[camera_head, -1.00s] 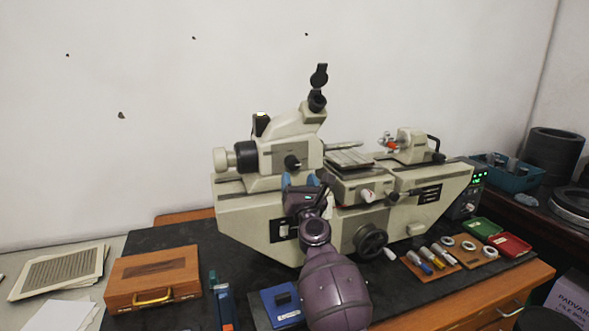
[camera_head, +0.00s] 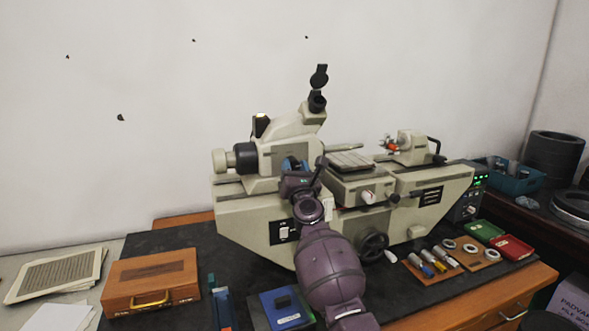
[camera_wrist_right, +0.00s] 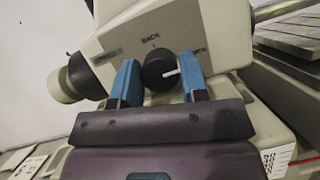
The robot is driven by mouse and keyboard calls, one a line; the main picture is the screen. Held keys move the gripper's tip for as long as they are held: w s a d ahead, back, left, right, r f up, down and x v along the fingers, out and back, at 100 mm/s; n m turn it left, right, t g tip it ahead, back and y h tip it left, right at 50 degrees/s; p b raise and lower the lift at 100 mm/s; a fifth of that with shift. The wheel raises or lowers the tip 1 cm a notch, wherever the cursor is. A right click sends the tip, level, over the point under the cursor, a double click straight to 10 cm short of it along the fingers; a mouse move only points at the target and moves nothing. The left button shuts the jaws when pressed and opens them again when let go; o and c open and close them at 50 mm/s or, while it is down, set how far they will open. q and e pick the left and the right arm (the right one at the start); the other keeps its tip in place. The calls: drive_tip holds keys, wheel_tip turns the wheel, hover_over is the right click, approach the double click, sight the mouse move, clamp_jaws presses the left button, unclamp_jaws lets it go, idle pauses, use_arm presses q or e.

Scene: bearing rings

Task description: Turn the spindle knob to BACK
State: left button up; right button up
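The spindle knob (camera_wrist_right: 160,70) is a round black knob on the machine's cream housing in the wrist view. Its white pointer line points right, away from the BACK label (camera_wrist_right: 153,37) above it. My right gripper (camera_wrist_right: 158,63) is open, its blue fingers on either side of the knob with gaps visible. In the head view my right gripper (camera_head: 295,165) is up against the housing (camera_head: 290,152) and hides the knob. My left gripper is not in view.
The measuring machine (camera_head: 245,215) stands on a dark mat. A slide table (camera_head: 350,163) and a handwheel (camera_head: 373,246) are right of my right arm. A wooden case (camera_head: 150,280) and a blue box (camera_head: 283,308) lie in front. Small rings and trays are at the right.

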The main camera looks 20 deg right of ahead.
drive_tip(key=c, duration=0.4)
